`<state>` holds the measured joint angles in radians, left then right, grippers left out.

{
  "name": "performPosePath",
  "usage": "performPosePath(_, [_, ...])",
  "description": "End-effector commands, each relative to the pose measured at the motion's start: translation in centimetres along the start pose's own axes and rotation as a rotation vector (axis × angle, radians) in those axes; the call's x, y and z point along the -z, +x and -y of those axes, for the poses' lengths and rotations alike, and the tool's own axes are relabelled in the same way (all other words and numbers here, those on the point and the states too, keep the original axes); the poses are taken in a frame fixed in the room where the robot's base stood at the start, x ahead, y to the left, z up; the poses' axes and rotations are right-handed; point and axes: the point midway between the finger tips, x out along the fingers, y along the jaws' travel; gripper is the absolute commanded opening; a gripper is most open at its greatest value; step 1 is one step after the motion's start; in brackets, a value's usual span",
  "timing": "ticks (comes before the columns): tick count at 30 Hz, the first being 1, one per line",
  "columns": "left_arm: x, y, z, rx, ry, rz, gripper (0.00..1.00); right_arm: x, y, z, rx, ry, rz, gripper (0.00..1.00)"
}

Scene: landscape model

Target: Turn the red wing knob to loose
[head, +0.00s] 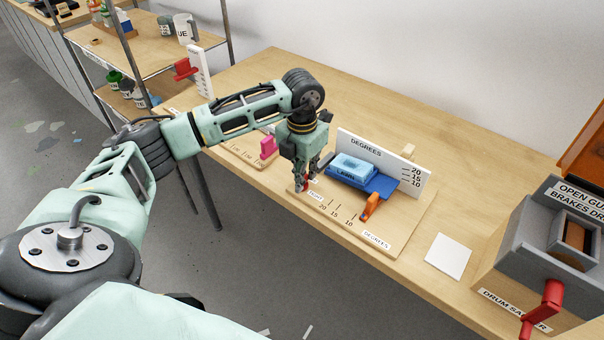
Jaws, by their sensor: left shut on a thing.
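The red wing knob (308,182) shows as a small patch of red between the fingertips of my left gripper (304,184), at the left end of the board marked DEGREES (395,226). My left gripper points down and is shut on the knob; its fingers hide most of it, so I cannot tell which way its wings point. A small white label (316,196) lies beside it, its text too small to read surely. My right gripper is not in view.
A blue block (354,167) and an orange pointer (370,206) are on the same board. A pink piece (268,147) stands to the left. A grey drum sander (530,250) with a red handle is at the right. The back of the bench is clear.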

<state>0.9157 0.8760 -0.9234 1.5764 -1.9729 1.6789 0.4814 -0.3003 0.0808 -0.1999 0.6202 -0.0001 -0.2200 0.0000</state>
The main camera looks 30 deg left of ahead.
Motion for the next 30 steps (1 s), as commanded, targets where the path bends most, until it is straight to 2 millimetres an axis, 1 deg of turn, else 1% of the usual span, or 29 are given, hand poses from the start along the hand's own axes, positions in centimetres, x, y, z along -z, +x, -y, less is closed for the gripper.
performPosePath(2, [-0.1,-0.1,-0.1,-0.001,-0.004,0.004,0.00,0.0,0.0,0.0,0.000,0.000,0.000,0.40])
performPosePath(3, [-0.1,-0.1,-0.1,-0.001,-0.004,0.004,0.12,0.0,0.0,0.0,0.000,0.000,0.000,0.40])
performPosePath(9, [-0.1,-0.1,-0.1,0.000,-0.002,0.002,0.28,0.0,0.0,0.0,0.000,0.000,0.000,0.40])
performPosePath(17, [0.0,-0.1,0.0,0.000,0.000,0.001,0.28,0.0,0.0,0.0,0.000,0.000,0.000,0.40])
performPosePath(20, [-0.1,-0.5,0.0,0.000,0.000,0.003,0.28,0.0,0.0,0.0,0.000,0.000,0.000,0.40])
performPosePath(23, [-0.1,-1.7,0.0,0.001,0.000,0.005,0.28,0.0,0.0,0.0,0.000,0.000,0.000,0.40])
performPosePath(26, [-0.2,-3.7,0.0,0.000,0.001,0.007,0.28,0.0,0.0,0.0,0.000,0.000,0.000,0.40])
performPosePath(30, [-0.2,-6.8,0.0,0.000,0.000,0.006,0.28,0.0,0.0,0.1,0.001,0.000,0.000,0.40])
